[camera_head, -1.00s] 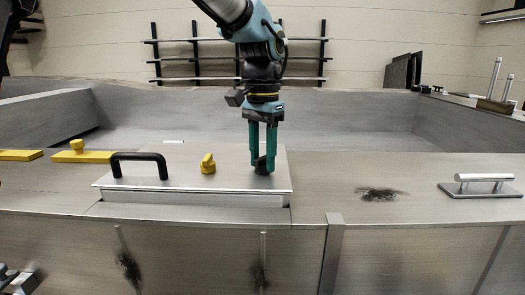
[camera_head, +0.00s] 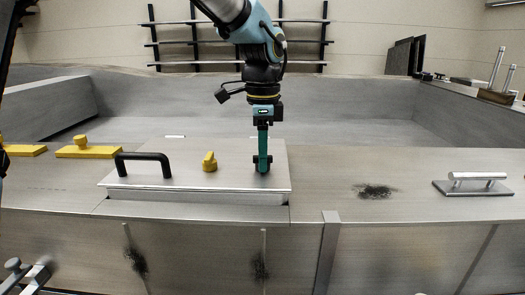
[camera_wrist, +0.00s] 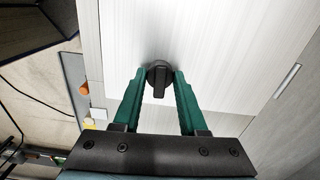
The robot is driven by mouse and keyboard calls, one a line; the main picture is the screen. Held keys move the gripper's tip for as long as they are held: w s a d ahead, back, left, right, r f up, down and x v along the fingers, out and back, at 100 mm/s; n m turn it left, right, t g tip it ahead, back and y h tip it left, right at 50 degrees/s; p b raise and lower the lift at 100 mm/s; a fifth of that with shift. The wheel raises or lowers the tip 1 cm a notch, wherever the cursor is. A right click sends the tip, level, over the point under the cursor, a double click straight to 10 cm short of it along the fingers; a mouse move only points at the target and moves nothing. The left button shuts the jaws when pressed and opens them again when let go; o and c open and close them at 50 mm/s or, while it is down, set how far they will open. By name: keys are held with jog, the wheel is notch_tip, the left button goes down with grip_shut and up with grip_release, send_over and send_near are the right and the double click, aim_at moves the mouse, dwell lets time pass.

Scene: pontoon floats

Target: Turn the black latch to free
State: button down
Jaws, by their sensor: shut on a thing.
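The black latch (camera_wrist: 159,82) shows between my fingertips in the wrist view, a round base with a narrow grip bar. My gripper (camera_wrist: 160,76) is shut on it, with one green finger on each side. In the head view my gripper (camera_head: 262,163) points straight down at the right end of the pale metal lid (camera_head: 235,181), its fingers seen edge-on and in line. There the fingers mostly hide the latch.
A yellow knob (camera_head: 209,162) and a black arched handle (camera_head: 143,164) stand on the lid left of my gripper. A yellow block with a knob (camera_head: 88,151) lies farther left. A plate with a silver handle (camera_head: 473,186) lies far right. The deck between is clear apart from a dark smudge.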

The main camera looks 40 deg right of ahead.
jog(key=shift+m, duration=0.4)
jog(key=shift+c, duration=2.2)
grip_release()
notch_tip(320, 180, up, 11)
jog(key=b, duration=0.2)
jog(key=shift+f, duration=0.15)
